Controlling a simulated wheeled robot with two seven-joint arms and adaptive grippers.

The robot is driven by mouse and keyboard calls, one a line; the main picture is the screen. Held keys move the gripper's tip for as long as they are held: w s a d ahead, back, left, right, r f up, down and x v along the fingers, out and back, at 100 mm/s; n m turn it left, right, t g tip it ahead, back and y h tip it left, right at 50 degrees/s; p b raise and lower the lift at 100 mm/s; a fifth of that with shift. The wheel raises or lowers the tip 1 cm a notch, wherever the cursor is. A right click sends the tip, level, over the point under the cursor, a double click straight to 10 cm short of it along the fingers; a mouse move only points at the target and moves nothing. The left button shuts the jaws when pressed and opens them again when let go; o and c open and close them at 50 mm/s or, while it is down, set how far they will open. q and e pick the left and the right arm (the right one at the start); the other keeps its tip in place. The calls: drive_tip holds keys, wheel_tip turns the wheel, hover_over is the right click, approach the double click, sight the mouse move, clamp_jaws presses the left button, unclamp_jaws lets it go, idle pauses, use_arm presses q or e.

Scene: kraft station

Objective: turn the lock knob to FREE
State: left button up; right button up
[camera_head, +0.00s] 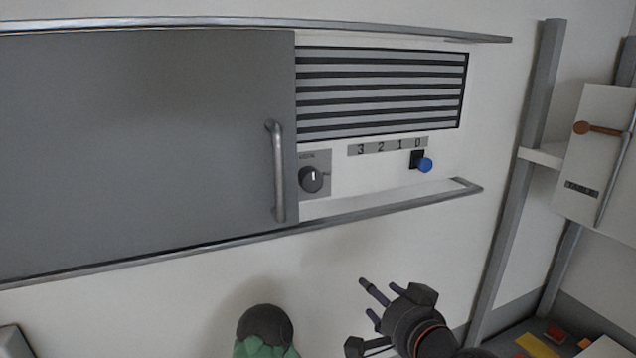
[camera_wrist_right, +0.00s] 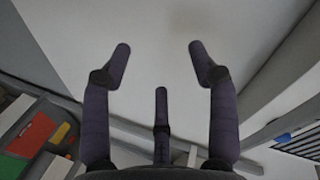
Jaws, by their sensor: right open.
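The lock knob (camera_head: 311,179) is a dark round dial on a grey plate, just right of the grey door. Its white mark points up, towards small lettering that seems to read LOCK. A smaller label at the knob's right is too small to read surely. My right gripper (camera_head: 369,300) is below and right of the knob, well apart from it, with its dark fingers spread and empty. In the right wrist view the fingers (camera_wrist_right: 159,47) stand wide apart with nothing between them. My left gripper is not in view.
The grey door (camera_head: 150,150) has a vertical handle (camera_head: 278,170). A vent (camera_head: 380,95) and a blue knob (camera_head: 425,165) under a 3-2-1-0 scale lie to the right. A rail (camera_head: 380,208) runs below the lock knob. A dark, green-based rounded thing (camera_head: 265,325) stands low centre.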

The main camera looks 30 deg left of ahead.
sight(315, 181)
drive_tip(key=s+a+r+y+p, duration=0.1)
drive_tip(key=s+r, duration=0.2)
drive_tip(key=r, duration=0.4)
drive_tip(key=s+r+n+y+p, duration=0.1)
drive_tip(key=s+r+y, duration=0.1)
drive_tip(key=s+r, duration=0.35)
drive_tip(key=s+a+r+y+p, duration=0.1)
drive_tip(key=s+r, duration=0.1)
drive_tip(key=r, duration=0.7)
use_arm(q)
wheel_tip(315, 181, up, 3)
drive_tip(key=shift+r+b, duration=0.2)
drive_tip(key=shift+b, duration=0.3)
use_arm(e)
drive_tip(key=x, duration=1)
drive_tip(key=shift+w+a+r, duration=0.15)
drive_tip(key=shift+w+a, duration=0.05)
drive_tip(key=shift+w, duration=0.05)
drive_tip(key=c, duration=1.2)
